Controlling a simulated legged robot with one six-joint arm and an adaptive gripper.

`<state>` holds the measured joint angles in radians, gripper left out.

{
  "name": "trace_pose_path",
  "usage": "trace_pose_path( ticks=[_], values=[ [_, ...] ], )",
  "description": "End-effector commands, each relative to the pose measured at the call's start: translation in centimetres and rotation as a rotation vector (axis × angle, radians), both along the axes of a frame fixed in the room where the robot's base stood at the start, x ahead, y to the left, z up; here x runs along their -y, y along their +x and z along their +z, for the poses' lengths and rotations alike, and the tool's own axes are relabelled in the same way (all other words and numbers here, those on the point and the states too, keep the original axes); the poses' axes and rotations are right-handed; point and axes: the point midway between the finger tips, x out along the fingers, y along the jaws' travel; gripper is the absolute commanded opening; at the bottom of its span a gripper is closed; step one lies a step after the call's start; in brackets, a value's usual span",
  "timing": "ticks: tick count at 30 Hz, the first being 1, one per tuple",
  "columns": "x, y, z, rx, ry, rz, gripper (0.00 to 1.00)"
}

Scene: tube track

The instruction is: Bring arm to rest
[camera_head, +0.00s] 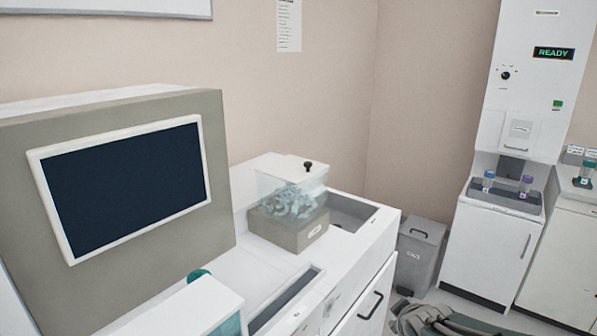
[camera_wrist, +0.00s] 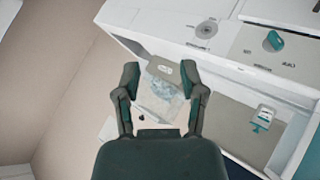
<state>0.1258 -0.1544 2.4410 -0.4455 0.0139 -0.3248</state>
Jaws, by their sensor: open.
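My gripper (camera_wrist: 160,76) shows in the wrist view with its two dark fingers spread apart. Nothing is held between them. Beyond the gap, lower down, is a clear-sided box (camera_wrist: 160,98) with pale crumpled contents, apart from the fingers as far as I can tell. A similar clear box (camera_head: 290,200) with a black knob on its lid stands on the white counter in the head view. I cannot make out my gripper's fingers in the head view.
A grey console with a dark screen (camera_head: 125,180) stands at left. A grey bin (camera_head: 418,262) is beyond the counter (camera_head: 375,235). A tall white machine (camera_head: 525,85) reads READY, with capped tubes below. A teal knob (camera_wrist: 273,41) sits on the worktop in the wrist view.

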Motion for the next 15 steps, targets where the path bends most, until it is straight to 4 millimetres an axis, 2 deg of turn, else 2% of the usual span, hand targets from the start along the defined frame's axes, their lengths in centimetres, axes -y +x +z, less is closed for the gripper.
trace_pose_path(
  ticks=[1, 6, 15],
  values=[
    [-0.2, -1.3, 1.3, -0.007, 0.031, -0.053, 0.53],
    [-1.0, -6.4, 3.9, -0.079, 0.169, -0.232, 0.53],
    [-4.3, -15.9, 6.4, -0.237, 0.433, -0.442, 0.53]
  ],
)
